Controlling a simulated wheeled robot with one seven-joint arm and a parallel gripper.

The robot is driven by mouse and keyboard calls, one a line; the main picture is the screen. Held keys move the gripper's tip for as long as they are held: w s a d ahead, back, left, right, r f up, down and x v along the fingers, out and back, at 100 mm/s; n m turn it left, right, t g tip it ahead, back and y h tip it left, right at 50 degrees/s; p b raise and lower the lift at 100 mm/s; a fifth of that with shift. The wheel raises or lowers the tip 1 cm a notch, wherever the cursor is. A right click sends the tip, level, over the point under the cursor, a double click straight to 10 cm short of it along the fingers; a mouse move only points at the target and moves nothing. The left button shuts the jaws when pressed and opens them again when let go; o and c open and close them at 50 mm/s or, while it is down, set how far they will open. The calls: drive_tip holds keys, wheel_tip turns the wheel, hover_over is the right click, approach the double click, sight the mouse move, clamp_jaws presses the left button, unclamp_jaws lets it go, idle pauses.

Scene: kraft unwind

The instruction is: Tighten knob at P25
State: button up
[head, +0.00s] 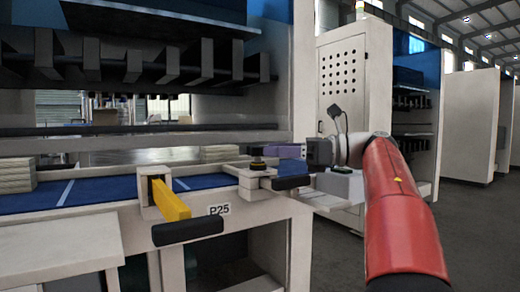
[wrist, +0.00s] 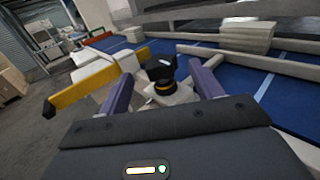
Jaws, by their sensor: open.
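A black knob (head: 257,164) with a yellow ring sits on a pale bracket just right of the P25 label (head: 219,210) in the head view. In the wrist view the knob (wrist: 162,72) appears upright between the two purple fingers of my gripper (wrist: 161,78), with visible gaps at its sides. In the head view my gripper (head: 270,151) reaches in from the right, level with or slightly above the knob. It is open and holds nothing. I cannot tell whether either finger touches the knob.
A yellow bar (head: 170,198) with a black handle (head: 188,230) juts out left of the P25 label. Another black handle (head: 290,183) lies below my gripper. Blue bed panels (head: 95,192) and stacked sheets (head: 15,174) lie left. Open floor (head: 470,235) is at right.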

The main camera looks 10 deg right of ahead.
sight(255, 149)
drive_tip(key=x, duration=0.5)
drive_tip(key=shift+w+a, duration=0.1)
drive_tip(key=shift+a, duration=0.15)
drive_tip(key=c, duration=1)
